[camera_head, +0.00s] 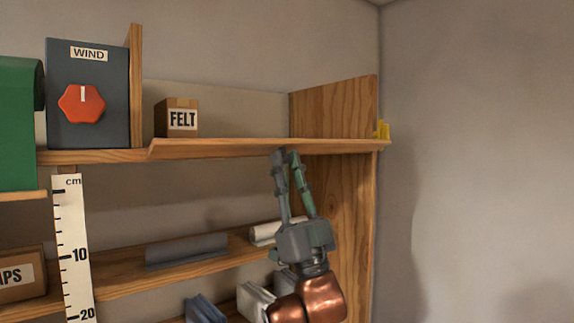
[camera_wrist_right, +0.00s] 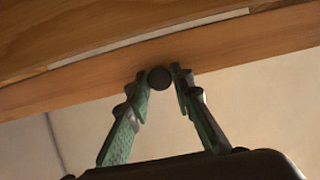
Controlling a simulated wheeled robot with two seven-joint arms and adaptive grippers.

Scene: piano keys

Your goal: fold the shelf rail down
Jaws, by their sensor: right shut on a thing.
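The shelf rail (camera_head: 225,148) is a long wooden strip along the front edge of the upper shelf, and its left end juts out a little. It does not cover the FELT label behind it. My right gripper (camera_head: 285,154) reaches up from below to the rail's front edge. In the right wrist view, its green fingertips (camera_wrist_right: 160,75) are shut on a small dark round knob (camera_wrist_right: 159,78) at the edge of the rail (camera_wrist_right: 235,48). The rail's exact tilt is hard to tell. My left gripper is not in view.
A FELT box (camera_head: 177,118) stands on the upper shelf, left of an upright wooden end panel (camera_head: 335,108). A grey WIND box with a red knob (camera_head: 82,103) is further left. Lower shelves hold grey pieces (camera_head: 187,250).

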